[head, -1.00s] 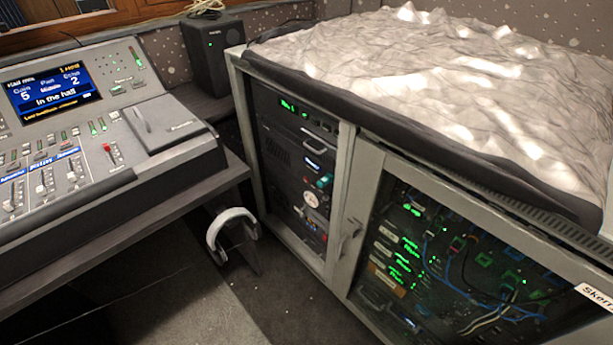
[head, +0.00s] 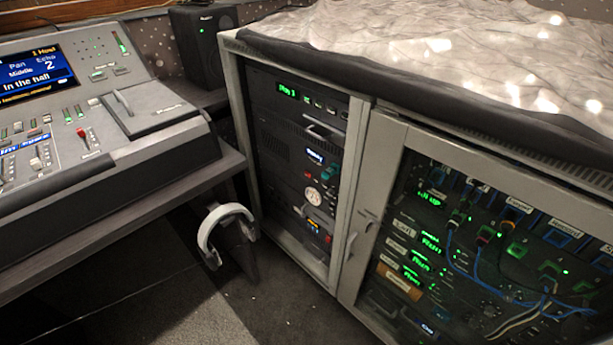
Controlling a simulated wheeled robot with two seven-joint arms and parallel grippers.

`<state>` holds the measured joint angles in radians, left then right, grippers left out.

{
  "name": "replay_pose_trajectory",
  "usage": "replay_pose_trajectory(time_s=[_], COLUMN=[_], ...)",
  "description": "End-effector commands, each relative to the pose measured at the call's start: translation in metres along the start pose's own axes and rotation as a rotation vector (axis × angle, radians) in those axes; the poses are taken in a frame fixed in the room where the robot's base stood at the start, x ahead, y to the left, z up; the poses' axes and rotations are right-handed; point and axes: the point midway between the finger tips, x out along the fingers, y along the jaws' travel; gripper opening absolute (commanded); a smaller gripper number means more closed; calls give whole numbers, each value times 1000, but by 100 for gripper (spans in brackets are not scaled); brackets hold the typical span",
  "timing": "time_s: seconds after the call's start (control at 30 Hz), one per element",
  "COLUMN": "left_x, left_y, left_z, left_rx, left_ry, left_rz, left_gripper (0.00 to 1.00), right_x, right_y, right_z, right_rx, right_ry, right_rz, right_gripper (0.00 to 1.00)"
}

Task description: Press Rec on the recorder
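A rack behind the left door frame of the grey cabinet holds several dark units. The top unit (head: 306,104) has a green-lit display and small buttons. Below it, another unit (head: 318,160) has a small pale-blue display, with a red and a teal control beside it. A round pale dial (head: 313,195) sits lower down, and a small orange-blue display (head: 313,228) is near the bottom. I cannot tell which unit is the recorder, and no Rec label is readable. Neither of my grippers is in view.
A mixing desk (head: 150,148) with a lit screen (head: 38,84) stands at left. White headphones (head: 226,222) hang by its right end. A black speaker (head: 203,48) is behind. The right cabinet door (head: 368,215) covers cabled gear. Floor (head: 255,310) in front is clear.

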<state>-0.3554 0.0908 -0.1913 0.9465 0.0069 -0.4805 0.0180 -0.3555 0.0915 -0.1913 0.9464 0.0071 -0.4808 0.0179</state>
Motion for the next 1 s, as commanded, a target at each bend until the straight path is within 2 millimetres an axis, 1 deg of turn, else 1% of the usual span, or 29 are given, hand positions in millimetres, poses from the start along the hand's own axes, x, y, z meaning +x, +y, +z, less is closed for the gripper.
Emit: replay_pose_trajectory(time_s=[0.03,0.07,0.1,0.13,1.0], left_x=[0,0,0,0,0], left_y=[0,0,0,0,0], left_z=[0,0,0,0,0], left_rx=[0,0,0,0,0], left_ry=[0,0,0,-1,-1], left_rz=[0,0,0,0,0], left_gripper=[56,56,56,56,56], right_x=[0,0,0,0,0], right_y=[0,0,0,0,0], right_z=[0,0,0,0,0], right_rx=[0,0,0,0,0], right_ry=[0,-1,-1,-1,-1], right_rz=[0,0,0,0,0], right_gripper=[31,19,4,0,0])
